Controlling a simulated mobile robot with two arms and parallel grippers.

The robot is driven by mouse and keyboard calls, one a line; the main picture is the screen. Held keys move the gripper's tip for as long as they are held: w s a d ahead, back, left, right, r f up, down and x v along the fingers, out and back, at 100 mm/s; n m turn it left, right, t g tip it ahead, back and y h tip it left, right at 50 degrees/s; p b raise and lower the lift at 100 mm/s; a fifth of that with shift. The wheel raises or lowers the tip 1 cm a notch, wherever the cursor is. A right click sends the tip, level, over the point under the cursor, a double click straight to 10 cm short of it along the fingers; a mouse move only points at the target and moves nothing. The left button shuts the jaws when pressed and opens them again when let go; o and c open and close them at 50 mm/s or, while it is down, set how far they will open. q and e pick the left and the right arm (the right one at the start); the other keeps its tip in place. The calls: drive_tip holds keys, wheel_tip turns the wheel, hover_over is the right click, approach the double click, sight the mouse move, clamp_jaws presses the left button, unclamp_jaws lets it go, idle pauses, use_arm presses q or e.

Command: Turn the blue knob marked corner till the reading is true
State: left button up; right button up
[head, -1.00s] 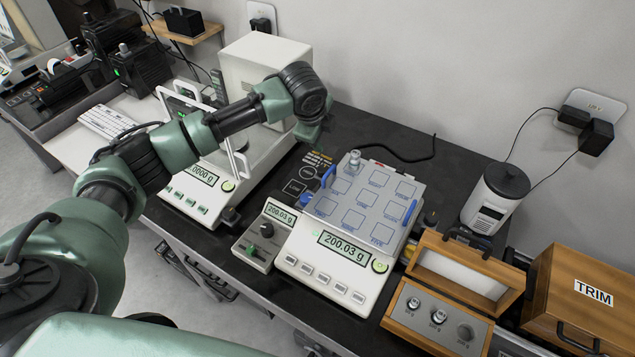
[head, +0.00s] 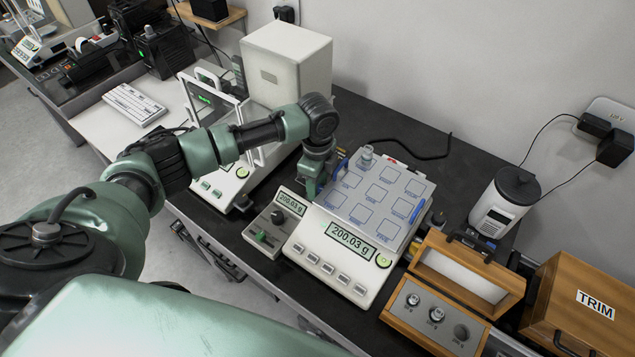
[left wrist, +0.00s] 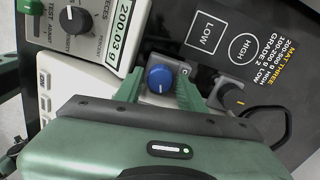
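The blue knob (left wrist: 160,78) sits on a small grey block beside the scale in the left wrist view; my gripper hides it in the head view. My left gripper (left wrist: 159,88) is open, with one green finger on each side of the knob and gaps visible. In the head view my left gripper (head: 312,188) points down at the scale's left rear. The scale (head: 329,268) display (head: 350,241) reads 200.03 g. A metal weight (head: 366,157) stands at the far-left corner of its marked pan (head: 381,190). My right gripper is not in view.
A small box (head: 262,238) with a dial and a 200.03 g display stands left of the scale. Another knob (left wrist: 232,98) with an orange mark lies right of the blue one. A glass-doored balance (head: 222,185) is left; a wooden weight box (head: 465,278) is right.

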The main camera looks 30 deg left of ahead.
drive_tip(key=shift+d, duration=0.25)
use_arm(q)
clamp_jaws()
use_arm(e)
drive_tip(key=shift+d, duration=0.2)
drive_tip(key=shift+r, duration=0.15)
use_arm(q)
drive_tip(key=shift+m+p, duration=0.7)
drive_tip(key=shift+m, duration=0.7)
drive_tip(key=shift+m+p, duration=0.3)
drive_tip(key=shift+m, duration=1.2)
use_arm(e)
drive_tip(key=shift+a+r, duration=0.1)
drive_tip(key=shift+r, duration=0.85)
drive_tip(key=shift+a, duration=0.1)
